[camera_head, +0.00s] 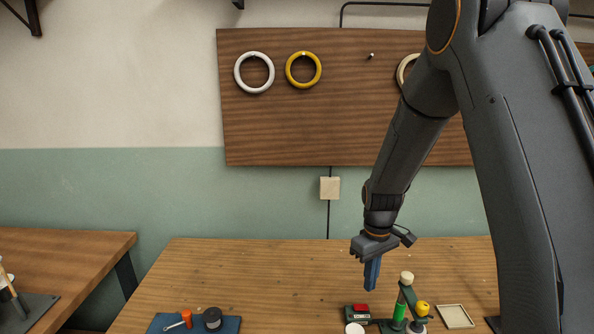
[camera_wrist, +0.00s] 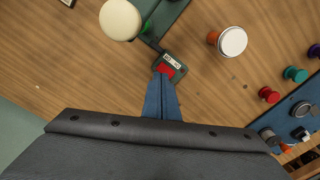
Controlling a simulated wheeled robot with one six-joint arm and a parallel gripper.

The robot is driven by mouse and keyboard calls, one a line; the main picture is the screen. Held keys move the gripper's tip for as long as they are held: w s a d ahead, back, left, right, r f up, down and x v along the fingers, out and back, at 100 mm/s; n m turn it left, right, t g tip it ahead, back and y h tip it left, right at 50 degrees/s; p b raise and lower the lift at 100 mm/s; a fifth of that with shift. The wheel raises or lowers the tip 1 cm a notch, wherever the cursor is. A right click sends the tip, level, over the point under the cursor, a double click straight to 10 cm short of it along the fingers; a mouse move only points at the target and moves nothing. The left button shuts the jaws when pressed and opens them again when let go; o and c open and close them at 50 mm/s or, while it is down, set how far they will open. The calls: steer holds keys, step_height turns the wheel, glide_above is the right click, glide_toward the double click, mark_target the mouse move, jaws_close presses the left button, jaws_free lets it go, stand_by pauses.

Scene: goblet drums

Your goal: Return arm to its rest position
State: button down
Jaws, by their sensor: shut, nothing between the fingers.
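My gripper (camera_head: 371,287) hangs pointing down over the back part of the wooden table (camera_head: 270,270). Its blue fingers are together with nothing between them. They also show closed at the middle of the wrist view (camera_wrist: 165,75). My dark grey arm comes down from the upper right in the head view. In the head view a small device with a red top (camera_head: 361,308) stands on the table below and left of the fingertips. The wrist view shows the same kind of red patch on a dark box just beyond the fingertips.
A blue mat (camera_head: 230,325) with small parts lies at front left. A wooden board with rings (camera_head: 300,120) hangs behind.

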steer(key=shift+r, duration=0.2)
steer(key=s+r+m, duration=0.3)
steer(key=s, duration=0.7)
steer(key=s+r+m+t+b, duration=0.1)
steer(key=s+r+m, duration=0.2)
steer(key=s, duration=0.7)
steer(key=shift+r, duration=0.65)
steer(key=shift+a, duration=0.1)
stand_by(0.4)
